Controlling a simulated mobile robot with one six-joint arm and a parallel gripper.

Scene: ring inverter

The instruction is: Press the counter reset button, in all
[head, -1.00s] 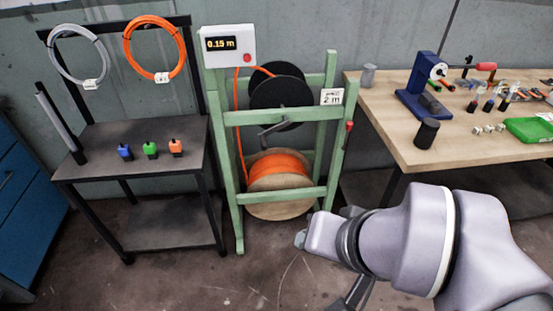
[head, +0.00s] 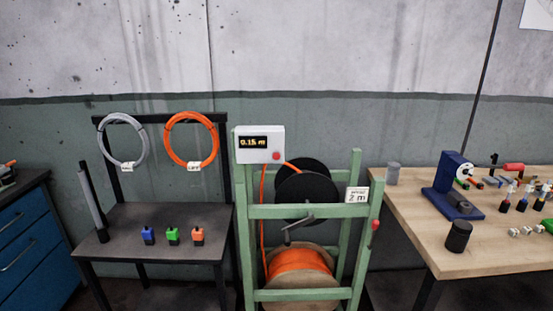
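The counter (head: 260,145) is a white box on the top left of a green wooden frame (head: 300,211). Its dark display (head: 254,143) reads 0.15 m in yellow. The red reset button (head: 276,156) is on the box's front, at its lower right, with nothing covering it. Orange cable (head: 262,205) runs below the counter, near a black reel (head: 305,190) with a crank and an orange cable spool (head: 300,264). My gripper is not in view.
A black rack (head: 150,218) on the left holds grey and orange cable coils and small coloured blocks. A wooden workbench (head: 415,205) with a blue device and small parts stands right. A blue cabinet (head: 30,255) is far left.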

